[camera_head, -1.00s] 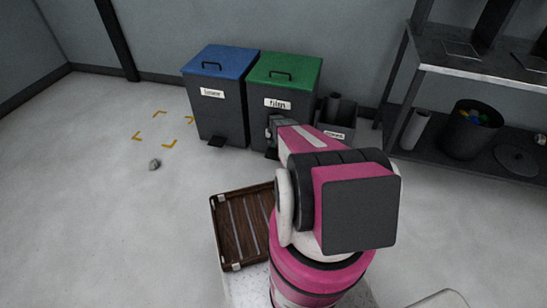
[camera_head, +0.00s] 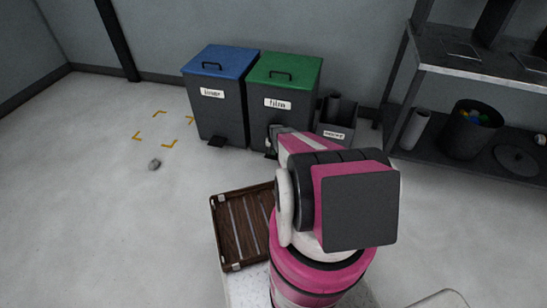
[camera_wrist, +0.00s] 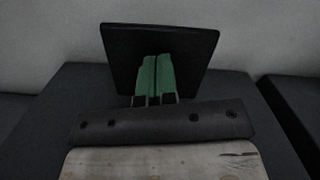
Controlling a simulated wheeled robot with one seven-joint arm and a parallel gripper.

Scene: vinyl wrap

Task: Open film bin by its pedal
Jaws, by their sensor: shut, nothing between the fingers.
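The film bin (camera_head: 284,102) is a dark grey bin with a green lid (camera_head: 285,69) and a white label, standing against the back wall. Its lid is down. Its black pedal (camera_head: 271,154) shows at the foot of the bin, partly hidden by my arm in the head view. In the wrist view the pedal (camera_wrist: 190,45) is a flat black plate behind my fingertips. My gripper (camera_wrist: 153,75) is shut and empty, its green fingers together over the plate. I cannot tell whether they touch it.
A blue-lidded bin (camera_head: 219,98) stands close on the left, and a small open grey bin (camera_head: 337,122) on the right. A metal shelf (camera_head: 480,62) is at the right.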

